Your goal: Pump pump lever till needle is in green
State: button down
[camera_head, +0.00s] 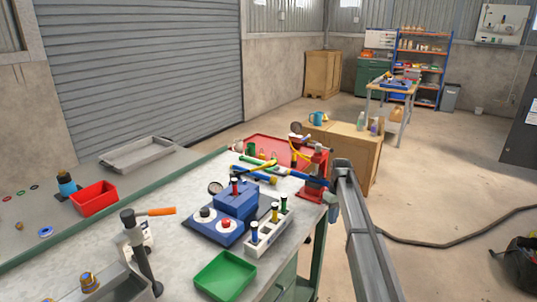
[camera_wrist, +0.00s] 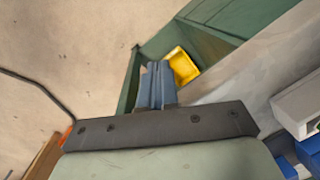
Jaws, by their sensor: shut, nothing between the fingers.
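My gripper (camera_wrist: 154,70) is shut and empty in the wrist view, its blue-grey fingers together above the green bench edge. In the head view, my grey arm hangs over the right end of the workbench, and the fingertips are hard to make out there. A red fixture (camera_head: 315,180) stands at the bench's right edge, close beside my arm.
A blue unit (camera_head: 237,203) with knobs, a white rack (camera_head: 266,238) and a green tray (camera_head: 224,276) crowd the bench. A red tray (camera_head: 268,150) lies behind. A yellow bin (camera_wrist: 182,66) sits below the bench edge.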

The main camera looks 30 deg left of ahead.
jog(key=a+r+n, duration=0.3)
jog(key=a+r, duration=1.1)
jog(key=r, duration=0.4)
notch_tip(320, 180, up, 18)
jog(key=n+t+y, duration=0.1)
jog(key=n+t, duration=0.1)
jog(key=n, duration=0.1)
send_over(268, 162)
jog(key=shift+s+a, duration=0.15)
jog(key=shift+a, duration=0.25)
jog(key=shift+f, duration=0.1)
jog(key=f, duration=0.9)
jog(key=shift+a+f, duration=0.3)
jog(key=shift+f, duration=0.1)
jog(key=shift+d+f, duration=0.3)
jog(key=shift+f, duration=0.2)
jog(key=shift+d+f, duration=0.25)
jog(key=shift+f, duration=0.25)
jog(key=shift+d+f, duration=0.4)
jog(key=shift+f, duration=0.4)
